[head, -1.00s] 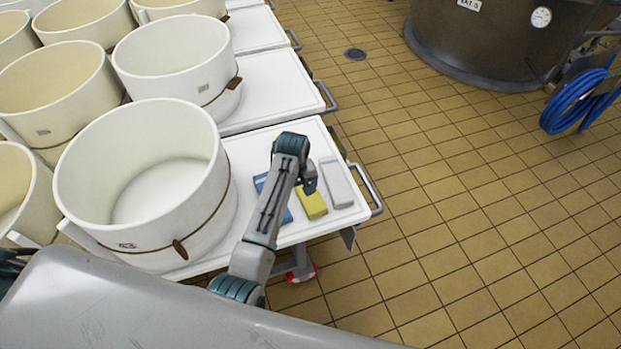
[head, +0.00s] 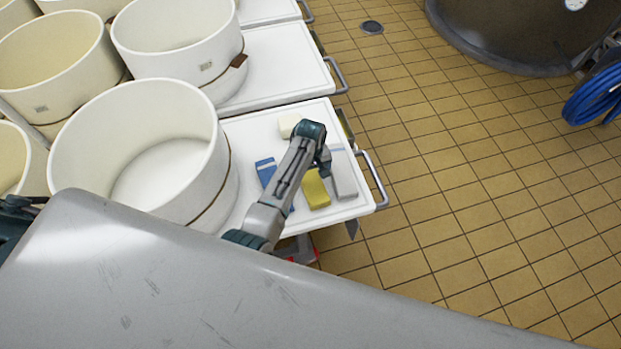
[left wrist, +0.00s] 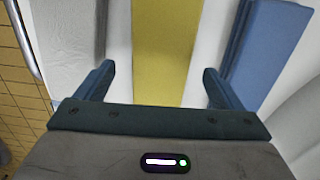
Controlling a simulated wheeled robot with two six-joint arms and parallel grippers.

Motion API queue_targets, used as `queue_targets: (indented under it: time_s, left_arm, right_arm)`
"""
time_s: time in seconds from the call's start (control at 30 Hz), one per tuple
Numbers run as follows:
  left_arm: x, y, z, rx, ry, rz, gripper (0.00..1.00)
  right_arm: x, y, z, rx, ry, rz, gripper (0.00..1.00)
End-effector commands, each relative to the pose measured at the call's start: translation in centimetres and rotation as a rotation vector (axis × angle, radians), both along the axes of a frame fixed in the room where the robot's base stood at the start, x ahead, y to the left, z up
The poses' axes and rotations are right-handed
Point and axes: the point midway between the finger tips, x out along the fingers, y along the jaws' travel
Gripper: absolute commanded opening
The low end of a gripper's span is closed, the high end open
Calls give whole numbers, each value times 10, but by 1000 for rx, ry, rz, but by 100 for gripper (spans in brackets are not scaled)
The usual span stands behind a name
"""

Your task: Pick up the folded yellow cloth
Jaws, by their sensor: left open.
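The folded yellow cloth (head: 316,190) lies on the white cart top (head: 345,208), between a blue cloth (head: 266,172) on its left and a grey-white cloth (head: 343,178) on its right. In the left wrist view the yellow cloth (left wrist: 166,50) runs up the middle, between the finger lines. My left gripper (head: 322,170) is over the far end of the yellow cloth, pointing down. The arm hides part of the blue cloth. My right gripper is not in view.
A large white vat (head: 150,150) stands on the cart left of the cloths. A pale block (head: 289,125) lies behind the arm. A metal handle (head: 373,180) edges the cart's right side.

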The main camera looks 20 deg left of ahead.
Motion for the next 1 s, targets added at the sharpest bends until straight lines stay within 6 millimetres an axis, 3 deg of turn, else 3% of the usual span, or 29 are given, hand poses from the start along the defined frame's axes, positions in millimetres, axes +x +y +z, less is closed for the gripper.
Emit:
queue_targets:
  time_s: [0.2,0.43,0.47,0.73,1.0]
  left_arm:
    - [-2,0,-25,0,1,0,89]
    - [-1,0,-27,-1,-1,0,89]
    - [-1,0,-27,-1,-1,0,87]
    - [-1,0,-27,-1,-1,0,35]
    - [-1,0,-24,-1,-1,0,35]
  right_arm:
    - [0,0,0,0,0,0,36]
    - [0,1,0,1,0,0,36]
    - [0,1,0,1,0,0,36]
    - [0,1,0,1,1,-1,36]
    - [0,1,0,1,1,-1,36]
